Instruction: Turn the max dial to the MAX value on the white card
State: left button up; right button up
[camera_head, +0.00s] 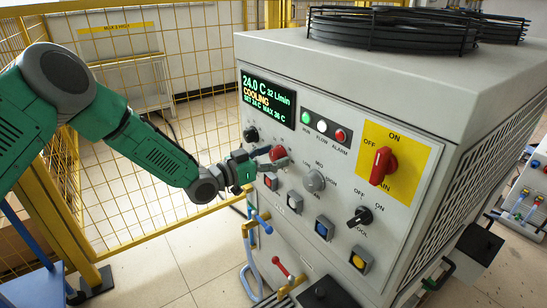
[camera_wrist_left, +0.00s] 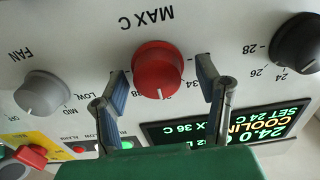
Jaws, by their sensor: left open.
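The red max dial (camera_head: 277,153) is on the front panel of the white machine, below and right of the display. In the wrist view the red dial (camera_wrist_left: 158,68) is upside down under the label MAX C, its white pointer line aimed at the lower edge. My left gripper (camera_head: 268,161) is at the dial. In the wrist view my left gripper (camera_wrist_left: 165,85) is open, one finger on each side of the dial with gaps visible. The display (camera_head: 268,100) reads 24.0 C, COOLING, SET 24 C, MAX 36 C. I cannot make out a white card. My right gripper is out of view.
A black dial (camera_wrist_left: 296,42) and a grey fan dial (camera_wrist_left: 42,92) flank the red dial. A red main switch (camera_head: 383,165) on a yellow plate and a black switch (camera_head: 360,217) stick out at the right. A yellow mesh fence (camera_head: 190,60) stands behind my left arm.

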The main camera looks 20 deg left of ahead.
pick_arm(q)
jog(key=c, duration=1.1)
jog(key=m+b, duration=0.1)
jog(key=m, duration=0.3)
jog(key=shift+d+m, duration=0.15)
jog(key=shift+m, duration=0.25)
jog(key=m+b, duration=0.1)
jog(key=m, duration=0.3)
jog(key=shift+s+f+m+b, duration=0.1)
jog(key=shift+f+m+b, duration=0.05)
jog(key=shift+m+b, duration=0.15)
jog(key=m+b, duration=0.2)
jog(key=m, duration=0.2)
jog(key=shift+d+f, duration=0.1)
jog(key=shift+d, duration=0.05)
jog(key=shift+s+f+m+b, duration=0.15)
jog(key=shift+m+b, duration=0.85)
jog(key=shift+m, duration=1.2)
